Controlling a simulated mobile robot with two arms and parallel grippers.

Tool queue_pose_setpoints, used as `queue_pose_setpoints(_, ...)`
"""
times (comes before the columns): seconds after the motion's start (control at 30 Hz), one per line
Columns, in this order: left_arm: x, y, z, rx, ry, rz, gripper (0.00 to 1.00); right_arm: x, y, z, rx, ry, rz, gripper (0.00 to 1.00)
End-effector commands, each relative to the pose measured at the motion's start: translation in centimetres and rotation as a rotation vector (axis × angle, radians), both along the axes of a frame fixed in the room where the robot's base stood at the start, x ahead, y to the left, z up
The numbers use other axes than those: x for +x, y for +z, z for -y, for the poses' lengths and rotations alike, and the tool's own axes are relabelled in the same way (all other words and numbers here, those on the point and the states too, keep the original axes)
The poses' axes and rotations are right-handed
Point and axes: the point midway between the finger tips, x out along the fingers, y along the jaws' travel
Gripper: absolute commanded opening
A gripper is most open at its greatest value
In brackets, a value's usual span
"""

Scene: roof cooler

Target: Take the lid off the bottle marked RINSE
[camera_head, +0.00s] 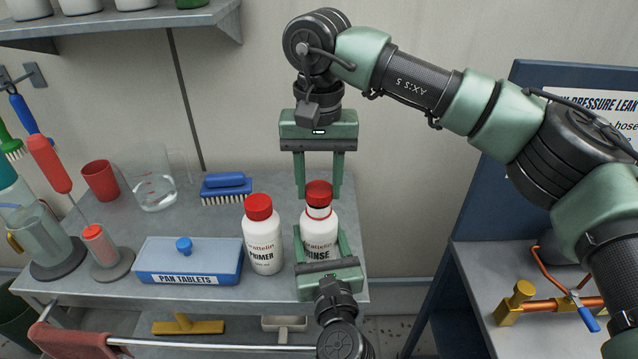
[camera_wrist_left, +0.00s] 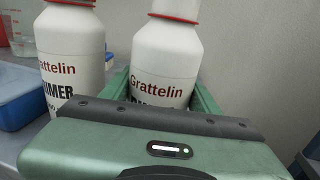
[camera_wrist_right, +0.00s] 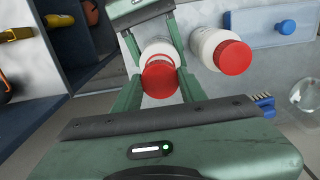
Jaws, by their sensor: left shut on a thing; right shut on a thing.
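The white RINSE bottle (camera_head: 318,237) stands upright at the front right of the grey bench. My left gripper (camera_head: 321,234) is shut around its body from the front; the bottle (camera_wrist_left: 165,62) also shows between the fingers in the left wrist view. My right gripper (camera_head: 318,189) reaches down from above and is shut on the red lid (camera_head: 319,190), also seen in the right wrist view (camera_wrist_right: 159,80). The lid sits raised above the bottle, with white neck and a red ring showing below it. I cannot tell whether lid and neck still touch.
The similar PRIMER bottle (camera_head: 262,240) with its red lid stands close to the left. A blue PAN TABLETS box (camera_head: 188,262), a blue brush (camera_head: 226,187), a glass jug (camera_head: 152,180) and a red cup (camera_head: 100,181) stand further left. A blue panel (camera_head: 540,150) stands at right.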

Motion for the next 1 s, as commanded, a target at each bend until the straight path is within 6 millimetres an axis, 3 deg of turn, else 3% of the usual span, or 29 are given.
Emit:
queue_pose_setpoints(0.17, 0.0, 0.0, 0.0, 0.0, 0.0, 0.0, 0.0, 0.0, 0.4, 0.0, 0.0, 0.0, 0.001, 0.0)
queue_pose_setpoints(0.47, 0.0, 0.0, 0.0, 0.0, 0.0, 0.0, 0.0, 0.0, 3.8, 0.0, 0.0, 0.0, 0.001, 0.0)
queue_pose_setpoints(0.67, 0.0, 0.0, 0.0, 0.0, 0.0, 0.0, 0.0, 0.0, 4.0, 0.0, 0.0, 0.001, -0.001, 0.0)
queue_pose_setpoints(0.7, 0.0, 0.0, 0.0, 0.0, 0.0, 0.0, 0.63, 0.0, 4.0, 0.0, 0.0, 0.001, -0.001, 0.0)
queue_pose_setpoints(0.8, 0.0, 0.0, 0.0, 0.0, 0.0, 0.0, 0.86, 0.0, 4.0, 0.0, 0.0, 0.0, -0.001, 0.0)
queue_pose_setpoints(1.0, 0.0, 0.0, 0.0, 0.0, 0.0, 0.0, 0.86, 0.0, 4.0, 0.0, 0.0, 0.0, 0.0, 0.0)
